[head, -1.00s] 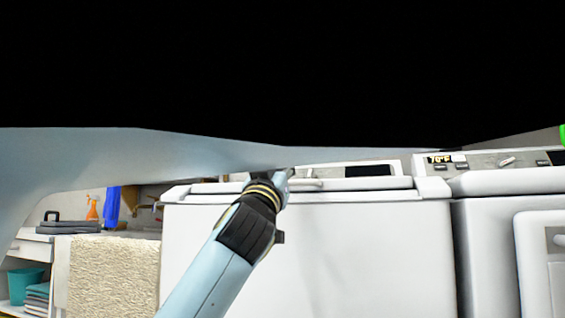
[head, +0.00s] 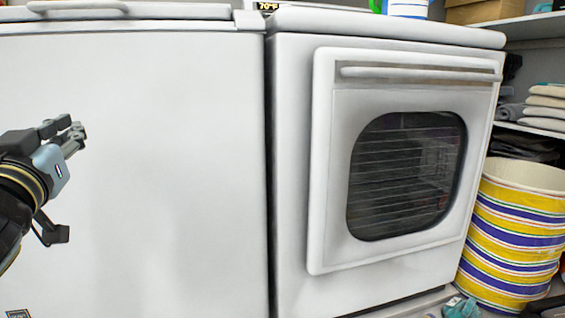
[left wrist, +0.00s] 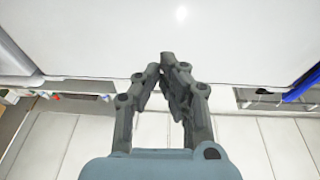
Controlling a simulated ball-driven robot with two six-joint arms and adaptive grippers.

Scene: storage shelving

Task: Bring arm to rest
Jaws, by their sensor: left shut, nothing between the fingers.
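My left gripper (head: 72,137) is at the left edge of the head view, in front of the white washer (head: 150,160). In the left wrist view its fingertips (left wrist: 167,62) meet, with nothing between them. A white surface fills the upper part of that view beyond the fingers; I cannot tell whether they touch it. My right gripper is not in view.
A white dryer (head: 290,200) with a closed windowed door (head: 405,175) stands right of the washer. A striped basket (head: 515,235) is on the floor at right, below shelves with folded towels (head: 545,105).

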